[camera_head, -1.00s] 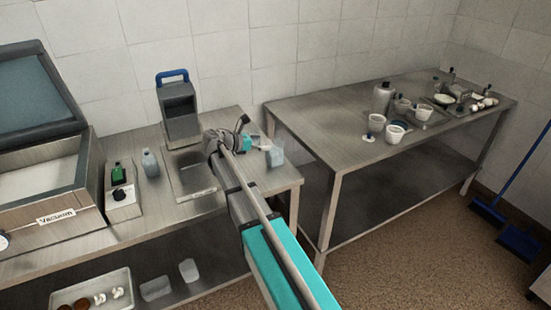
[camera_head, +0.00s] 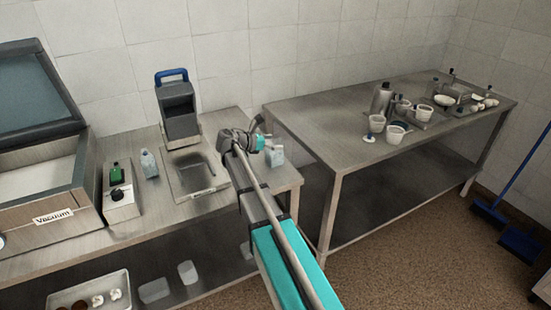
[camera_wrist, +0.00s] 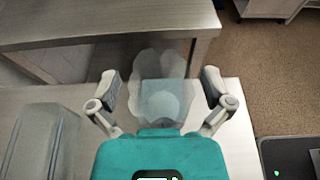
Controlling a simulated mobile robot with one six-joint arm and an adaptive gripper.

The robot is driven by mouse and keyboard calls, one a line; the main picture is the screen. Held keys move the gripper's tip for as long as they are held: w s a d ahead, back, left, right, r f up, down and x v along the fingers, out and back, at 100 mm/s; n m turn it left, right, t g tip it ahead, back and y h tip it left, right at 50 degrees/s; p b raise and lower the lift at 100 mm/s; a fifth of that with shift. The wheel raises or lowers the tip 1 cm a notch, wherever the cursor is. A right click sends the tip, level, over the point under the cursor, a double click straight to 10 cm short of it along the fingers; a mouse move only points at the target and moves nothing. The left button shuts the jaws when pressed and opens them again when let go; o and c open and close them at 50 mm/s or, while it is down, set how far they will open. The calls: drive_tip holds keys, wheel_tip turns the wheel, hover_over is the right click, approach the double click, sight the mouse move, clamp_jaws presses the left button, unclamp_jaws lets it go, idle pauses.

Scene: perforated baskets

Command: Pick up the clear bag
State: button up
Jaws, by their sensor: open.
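The clear bag (camera_wrist: 161,98) is a pale, see-through pouch with a rounded lighter patch. It stands near the right end of the left steel table, and shows in the head view beside my gripper (camera_head: 276,154). In the wrist view my gripper (camera_wrist: 161,80) is open, with one finger on each side of the bag and a gap to it on both sides. I cannot tell how far the bag is below the fingertips. In the head view my arm and gripper hide part of the table around it.
A scale (camera_head: 196,174) and a vacuum machine (camera_head: 50,205) stand left on the same table (camera_head: 150,222). A second steel table (camera_head: 310,125) with white cups and a bottle (camera_head: 381,98) stands to the right. Other clear containers are on the lower shelf.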

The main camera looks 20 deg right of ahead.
idle(0.5)
drive_tip(key=c, duration=1.1)
drive_tip(key=shift+r, duration=0.2)
wheel_tip(320, 180, up, 2)
drive_tip(key=p, duration=0.2)
drive_tip(key=shift+r+p, duration=0.1)
drive_tip(key=shift+p, duration=0.2)
drive_tip(key=s+r+p, duration=0.3)
drive_tip(key=s, duration=0.1)
drive_tip(key=s+d+r+p, duration=0.1)
drive_tip(key=s+r+p, duration=0.3)
drive_tip(key=s, duration=0.1)
drive_tip(key=s+r+p, duration=0.3)
drive_tip(key=s, duration=0.2)
drive_tip(key=shift+d+r, duration=0.25)
drive_tip(key=shift+d, duration=0.1)
drive_tip(key=shift+w, duration=0.1)
